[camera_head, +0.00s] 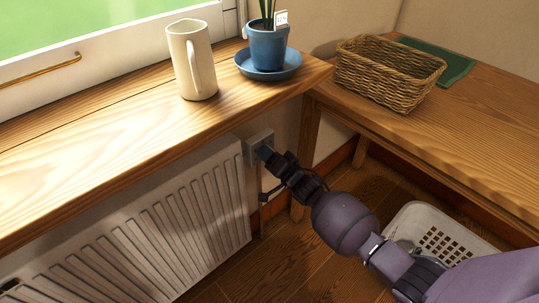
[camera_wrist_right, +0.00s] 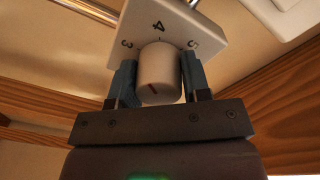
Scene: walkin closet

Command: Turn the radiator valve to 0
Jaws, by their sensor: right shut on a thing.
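The radiator valve has a pale square dial plate (camera_head: 256,146) at the upper right end of the white radiator (camera_head: 150,215), under the wooden sill. In the right wrist view, a white round knob (camera_wrist_right: 158,65) stands out from the plate. The digits 3, 4 and 5 show on the plate beyond it; its other marks are hidden. A short red line is on the knob, on the side towards my gripper. My right gripper (camera_head: 268,155) has its fingers on both sides of the knob and is shut on it. My left gripper is out of view.
On the sill (camera_head: 95,125) above stand a cream mug (camera_head: 203,65) and a potted plant in a blue pot (camera_head: 267,48). A wicker basket (camera_head: 388,70) and a green cloth (camera_head: 440,58) are on the wooden bench at right. A white laundry basket (camera_head: 445,236) stands on the floor beside my arm.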

